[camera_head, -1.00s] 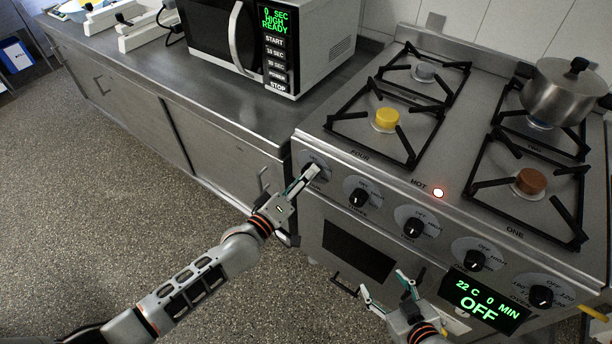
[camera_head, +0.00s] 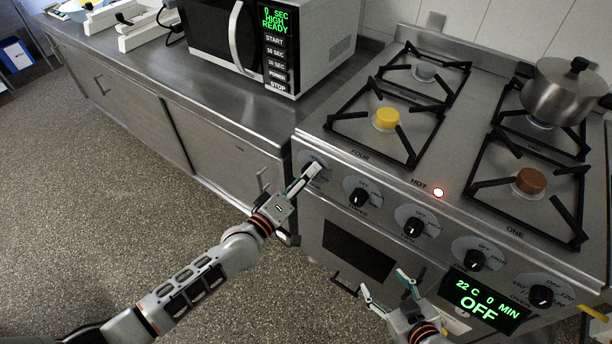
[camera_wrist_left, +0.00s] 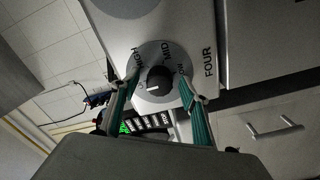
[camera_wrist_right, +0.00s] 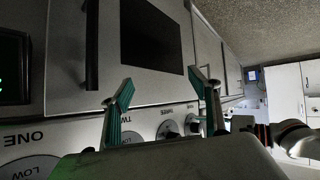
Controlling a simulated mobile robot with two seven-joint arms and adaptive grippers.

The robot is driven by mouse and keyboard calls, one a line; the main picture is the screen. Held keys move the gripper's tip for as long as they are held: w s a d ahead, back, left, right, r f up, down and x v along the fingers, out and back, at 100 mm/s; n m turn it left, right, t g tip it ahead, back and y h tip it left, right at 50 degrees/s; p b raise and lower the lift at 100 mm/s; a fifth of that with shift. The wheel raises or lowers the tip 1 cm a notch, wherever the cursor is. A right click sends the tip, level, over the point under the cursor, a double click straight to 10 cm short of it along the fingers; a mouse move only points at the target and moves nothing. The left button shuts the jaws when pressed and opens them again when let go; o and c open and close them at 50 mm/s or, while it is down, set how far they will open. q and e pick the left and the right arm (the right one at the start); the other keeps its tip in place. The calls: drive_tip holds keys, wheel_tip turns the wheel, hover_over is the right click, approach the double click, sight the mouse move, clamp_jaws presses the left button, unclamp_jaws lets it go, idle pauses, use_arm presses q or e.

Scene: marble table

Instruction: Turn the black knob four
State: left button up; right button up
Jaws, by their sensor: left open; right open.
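The black knob four is at the left end of the stove's front panel. In the left wrist view it is a dark round knob (camera_wrist_left: 158,79) with a white mark, on a grey dial marked HIGH and MID beside the word FOUR. My left gripper (camera_head: 313,172) is in front of this dial and hides most of the knob in the head view. Its fingers are apart, one on each side of the knob; I cannot tell whether they touch it. My right gripper (camera_head: 383,281) is open and empty, low in front of the oven door.
More black knobs, such as knob three (camera_head: 358,197) and knob two (camera_head: 413,228), line the panel to the right. A pot (camera_head: 560,98) stands on the back right burner. A microwave (camera_head: 315,45) is on the counter. The floor at left is clear.

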use_arm(q)
drive_tip(key=v, duration=1.2)
drive_tip(key=s+a+f+m+g+y, duration=0.3)
drive_tip(key=s+a+f+m+y, duration=0.4)
drive_tip(key=s+a+f, duration=0.6)
drive_tip(key=shift+s+a+f+m+g+y, duration=0.2)
drive_tip(key=shift+s+f+m+g+y, duration=0.25)
drive_tip(key=shift+s+m, duration=0.55)
drive_tip(key=shift+w, duration=0.2)
